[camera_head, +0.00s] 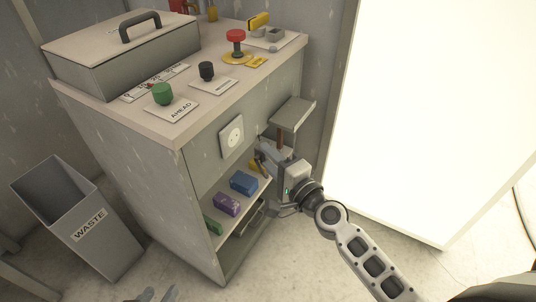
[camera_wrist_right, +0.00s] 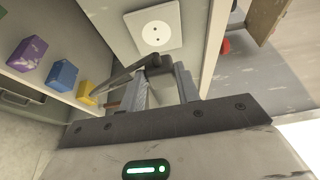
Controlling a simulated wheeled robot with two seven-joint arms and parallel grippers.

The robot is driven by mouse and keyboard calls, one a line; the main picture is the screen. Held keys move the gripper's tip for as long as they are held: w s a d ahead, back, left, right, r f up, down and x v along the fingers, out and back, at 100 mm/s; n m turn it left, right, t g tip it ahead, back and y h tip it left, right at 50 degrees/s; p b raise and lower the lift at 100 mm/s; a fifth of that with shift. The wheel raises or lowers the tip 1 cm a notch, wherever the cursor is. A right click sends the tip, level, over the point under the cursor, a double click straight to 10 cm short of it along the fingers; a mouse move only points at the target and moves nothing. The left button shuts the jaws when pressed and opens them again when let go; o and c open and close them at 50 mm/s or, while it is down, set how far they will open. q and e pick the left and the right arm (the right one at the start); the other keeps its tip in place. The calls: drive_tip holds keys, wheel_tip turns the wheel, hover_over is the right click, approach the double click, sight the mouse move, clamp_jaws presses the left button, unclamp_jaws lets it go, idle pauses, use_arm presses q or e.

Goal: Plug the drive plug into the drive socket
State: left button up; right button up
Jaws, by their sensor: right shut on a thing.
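The drive socket (camera_head: 231,135) is a pale square plate with a round face and two holes, on the cabinet's front. It also shows in the right wrist view (camera_wrist_right: 157,30), unobstructed. My right gripper (camera_head: 264,152) is to the right of the socket and a little below it, apart from it. In the right wrist view its fingers (camera_wrist_right: 163,88) are shut on a dark piece, which I take as the drive plug (camera_wrist_right: 153,62); a dark bar or cord runs from it to the lower left. The fingers hide much of it. My left gripper (camera_head: 158,295) shows only as fingertips at the bottom edge, spread apart.
An open shelf below the socket holds green, purple (camera_head: 227,204), blue (camera_head: 244,183) and yellow blocks. A small grey ledge (camera_head: 292,114) juts out above my right gripper. The cabinet top carries knobs and a red button (camera_head: 236,36). A waste bin (camera_head: 80,220) stands left.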

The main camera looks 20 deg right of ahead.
drive_tip(key=shift+w+a+r+p, duration=0.1)
drive_tip(key=shift+w+a+p, duration=0.25)
drive_tip(key=shift+w+a, duration=0.7)
use_arm(q)
drive_tip(key=shift+a+r, duration=0.15)
drive_tip(key=shift+r, duration=0.65)
use_arm(e)
drive_tip(key=shift+w+a, duration=0.4)
drive_tip(key=shift+w, duration=0.25)
drive_tip(key=shift+w+a, duration=0.35)
drive_tip(key=shift+w, duration=0.3)
use_arm(q)
drive_tip(key=shift+f, duration=0.2)
drive_tip(key=shift+r, duration=0.1)
use_arm(e)
drive_tip(key=shift+w+a, duration=0.35)
drive_tip(key=shift+w, duration=0.05)
drive_tip(key=o, duration=1)
